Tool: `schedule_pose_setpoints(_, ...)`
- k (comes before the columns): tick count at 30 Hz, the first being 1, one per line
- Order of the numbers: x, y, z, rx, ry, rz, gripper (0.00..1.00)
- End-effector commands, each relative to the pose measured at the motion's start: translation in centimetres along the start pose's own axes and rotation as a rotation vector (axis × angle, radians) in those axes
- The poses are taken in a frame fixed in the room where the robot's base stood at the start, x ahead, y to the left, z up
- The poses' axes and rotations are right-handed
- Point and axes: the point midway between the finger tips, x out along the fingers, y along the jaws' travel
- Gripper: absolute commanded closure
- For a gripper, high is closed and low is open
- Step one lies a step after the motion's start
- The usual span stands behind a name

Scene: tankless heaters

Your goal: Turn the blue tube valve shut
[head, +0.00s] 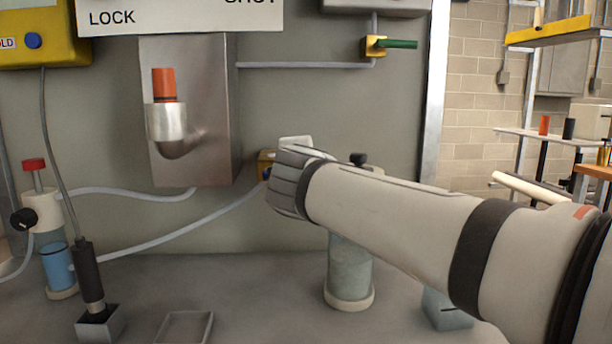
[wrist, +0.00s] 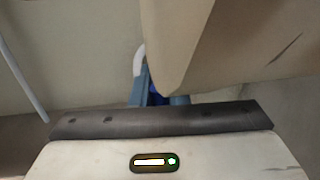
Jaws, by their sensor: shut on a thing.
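The blue tube valve has a brass-coloured body (head: 265,160) on the grey panel, at the end of a pale tube. Only a small piece of its blue handle shows beside my gripper (head: 274,184). My gripper is at the valve and shut on it; my arm and wrist hide most of the valve and the fingertips. In the wrist view a dark blue piece of the handle (wrist: 157,96) shows between the bluish fingers, partly behind a large tan shape. The handle's angle cannot be told.
A green-handled valve (head: 390,44) is higher on the panel. A steel bracket holds an orange-topped cylinder (head: 164,85) at left. A grey-green cylinder (head: 349,270) stands below my arm. A shallow tray (head: 185,328) and a black-handled tool (head: 88,275) are at the front left.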

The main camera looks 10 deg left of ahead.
Motion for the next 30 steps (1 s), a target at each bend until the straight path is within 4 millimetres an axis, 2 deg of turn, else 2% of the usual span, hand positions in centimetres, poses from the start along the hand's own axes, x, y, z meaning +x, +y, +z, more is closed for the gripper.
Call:
schedule_pose_setpoints(12,0.02,-0.05,0.03,0.005,0.000,-0.001,1.00)
schedule_pose_setpoints(13,0.02,-0.05,0.03,0.005,0.000,-0.001,0.83)
schedule_pose_setpoints(20,0.02,-0.04,0.03,0.005,0.000,-0.001,0.65)
schedule_pose_setpoints(27,-0.06,-0.01,0.03,0.005,0.000,0.000,0.64)
schedule_pose_setpoints(30,-0.78,0.14,-0.01,0.005,0.002,0.002,0.64)
